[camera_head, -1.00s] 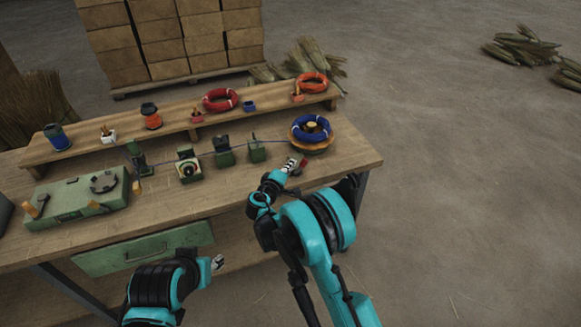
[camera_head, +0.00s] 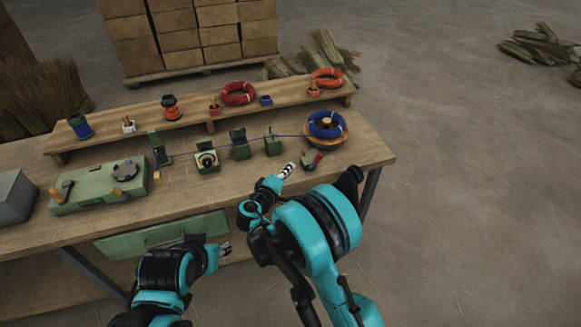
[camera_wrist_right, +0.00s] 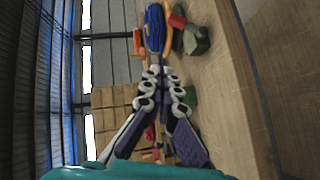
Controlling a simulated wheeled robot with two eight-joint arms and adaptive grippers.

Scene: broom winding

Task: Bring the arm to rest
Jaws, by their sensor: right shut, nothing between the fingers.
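My right arm reaches over the front right edge of the wooden workbench (camera_head: 365,160). My right gripper (camera_head: 287,170) is shut and empty, above the bench just left of a small green tool with a red handle (camera_head: 313,160). In the right wrist view the gripper (camera_wrist_right: 160,78) has its fingertips together, with the blue coil (camera_wrist_right: 154,28) beyond them. My left gripper (camera_head: 226,248) is low in front of the green drawer; its fingers are too small to read. The blue coil (camera_head: 327,125) sits on a round wooden holder at the bench's right end.
A green machine (camera_head: 98,187) stands at the bench's left. Several small green fixtures, including one with a round dial (camera_head: 207,160), stand along a thin line. A raised shelf (camera_head: 190,125) holds spools and a red coil (camera_head: 238,94). Floor right of the bench is clear.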

